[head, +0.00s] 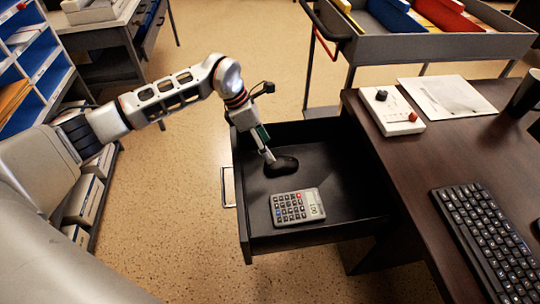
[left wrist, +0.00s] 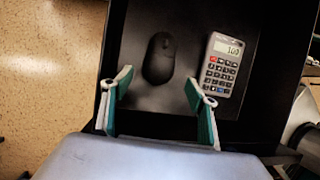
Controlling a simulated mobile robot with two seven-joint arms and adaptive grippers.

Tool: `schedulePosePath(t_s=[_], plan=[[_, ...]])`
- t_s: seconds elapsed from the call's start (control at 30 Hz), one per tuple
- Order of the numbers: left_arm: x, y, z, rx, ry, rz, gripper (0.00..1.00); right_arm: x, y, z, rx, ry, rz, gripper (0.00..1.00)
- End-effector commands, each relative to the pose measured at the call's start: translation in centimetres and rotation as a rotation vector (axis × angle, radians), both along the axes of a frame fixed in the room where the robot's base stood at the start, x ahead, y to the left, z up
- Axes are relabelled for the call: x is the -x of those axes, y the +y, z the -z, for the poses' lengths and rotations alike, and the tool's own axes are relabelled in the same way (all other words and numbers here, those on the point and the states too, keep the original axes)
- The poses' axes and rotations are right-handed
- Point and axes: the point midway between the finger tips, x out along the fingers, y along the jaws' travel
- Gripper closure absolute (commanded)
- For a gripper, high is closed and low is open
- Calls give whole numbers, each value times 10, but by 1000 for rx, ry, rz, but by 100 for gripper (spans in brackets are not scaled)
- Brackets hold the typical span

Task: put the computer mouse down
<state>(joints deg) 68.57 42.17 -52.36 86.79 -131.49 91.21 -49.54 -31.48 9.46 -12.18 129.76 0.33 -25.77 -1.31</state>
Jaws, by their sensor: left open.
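The black computer mouse (head: 282,167) lies on the floor of an open dark drawer (head: 330,232), behind a grey calculator. It also shows in the left wrist view (left wrist: 159,58), lying beyond my fingertips. My left gripper (head: 268,157) reaches down into the drawer at the left side of the mouse in the head view. In the left wrist view its two green-lined fingers (left wrist: 158,84) are spread apart with nothing between them. Whether a fingertip touches the mouse, I cannot tell. My right gripper is in neither view.
The calculator (head: 297,206) lies near the drawer's front. The desk (head: 430,150) on the right holds a keyboard (head: 487,238), a control box (head: 391,110) and paper (head: 447,97). A cart (head: 440,46) with coloured bins stands behind. Drawer floor left of the calculator is bare.

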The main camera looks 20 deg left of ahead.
Motion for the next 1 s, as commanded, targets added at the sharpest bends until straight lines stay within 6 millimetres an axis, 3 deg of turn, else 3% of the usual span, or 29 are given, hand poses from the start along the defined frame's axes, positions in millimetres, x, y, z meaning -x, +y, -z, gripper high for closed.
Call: schedulePosePath(t_s=[0.03, 0.1, 0.3, 0.93, 1.0], plan=[[-1, 5, -17, -2, -10, 0, 41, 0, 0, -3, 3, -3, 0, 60], [1, 10, -27, -2, -9, -1, 41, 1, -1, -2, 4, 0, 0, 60], [5, 19, -47, -2, -3, 1, 41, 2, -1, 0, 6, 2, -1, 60], [7, 21, -50, 0, 1, 1, 41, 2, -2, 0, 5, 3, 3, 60], [5, 21, -59, 0, -9, 1, 41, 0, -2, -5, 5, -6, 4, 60]])
